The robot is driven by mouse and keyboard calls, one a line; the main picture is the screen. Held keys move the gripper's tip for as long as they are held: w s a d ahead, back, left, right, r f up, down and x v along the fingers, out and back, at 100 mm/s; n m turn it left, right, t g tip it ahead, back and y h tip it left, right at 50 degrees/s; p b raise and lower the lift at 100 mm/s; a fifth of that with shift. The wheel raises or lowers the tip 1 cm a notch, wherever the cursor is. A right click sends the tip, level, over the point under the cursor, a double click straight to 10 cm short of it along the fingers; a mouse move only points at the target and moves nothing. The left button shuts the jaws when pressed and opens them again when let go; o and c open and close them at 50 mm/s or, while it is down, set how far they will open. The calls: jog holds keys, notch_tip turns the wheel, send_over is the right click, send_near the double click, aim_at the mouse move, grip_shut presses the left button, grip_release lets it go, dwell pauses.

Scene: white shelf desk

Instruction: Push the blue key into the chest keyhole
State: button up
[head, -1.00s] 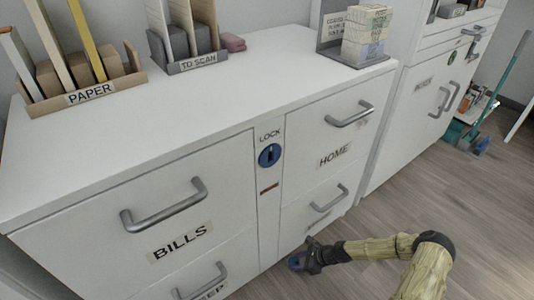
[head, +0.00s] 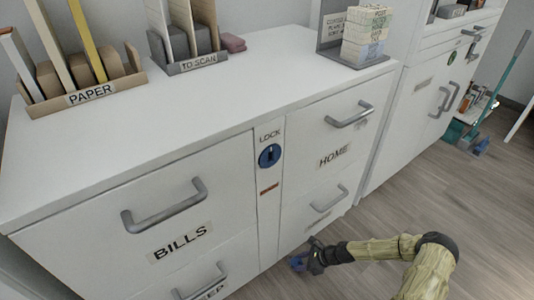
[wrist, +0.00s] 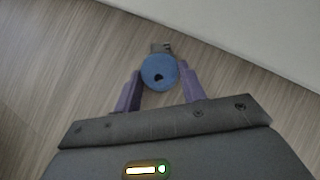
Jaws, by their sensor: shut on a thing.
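The chest is a white drawer cabinet (head: 118,214). Its blue round lock with a dark keyhole (head: 270,156) sits under the word LOCK on the strip between the drawers. My gripper (head: 301,261) is low in front of the cabinet's lower drawers, below and right of the lock and apart from it. In the wrist view my gripper (wrist: 158,88) has its two purple fingers at either side of the blue key (wrist: 160,73). The key's round blue head has a dark hole, and its grey end points away from my gripper. The key's blue shows only slightly in the head view.
Drawer handles, such as the BILLS handle (head: 165,208) and the HOME handle (head: 350,114), stick out from the front. Paper holders (head: 85,92) and a stack of paper blocks (head: 366,36) stand on top. The wooden floor (head: 440,190) to the right is mostly clear.

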jog(key=shift+s+d+r, duration=0.15)
jog(key=shift+d, duration=0.35)
jog(key=shift+s+d+r, duration=0.1)
jog(key=shift+s+d, duration=0.05)
jog(key=shift+d, duration=0.3)
dwell(0.5)
jog(key=shift+d+f+p+v, duration=0.15)
jog(key=shift+p+v, duration=0.5)
jog(key=shift+v, duration=0.55)
jog(key=shift+d+f+p+v, duration=0.15)
jog(key=shift+p+v, duration=0.5)
jog(key=shift+v, duration=0.5)
jog(key=shift+s, duration=0.1)
